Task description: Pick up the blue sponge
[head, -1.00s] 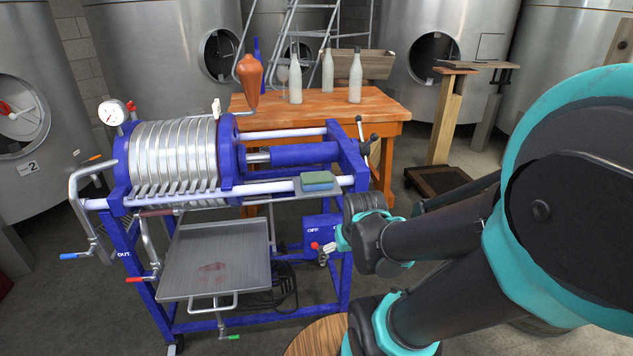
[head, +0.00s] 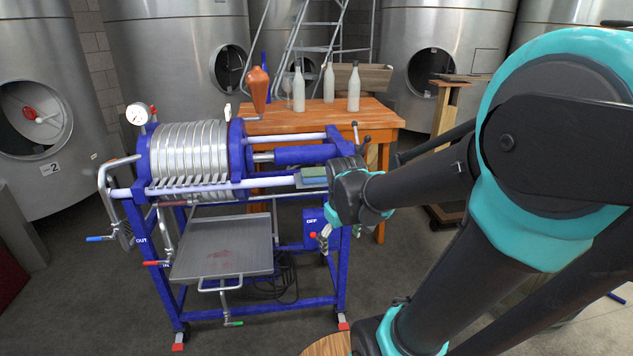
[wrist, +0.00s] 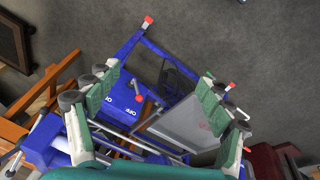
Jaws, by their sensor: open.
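The blue sponge (head: 314,171), with a green top face, lies on a small grey plate on the right part of the blue filter press (head: 290,157). My wrist is just right of it in the head view and borders its right side. My gripper (head: 340,230) hangs below the wrist, its fingers partly hidden. In the wrist view my gripper (wrist: 158,80) is open, its green-padded fingers spread wide with nothing held between them. I cannot make out the sponge in the wrist view.
A metal drip tray (head: 222,247) sits below the press, and a switch box (head: 313,222) is near my gripper. Behind, a wooden table (head: 300,115) holds several bottles (head: 353,88). Steel tanks stand at the back. Floor is clear in front of the press.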

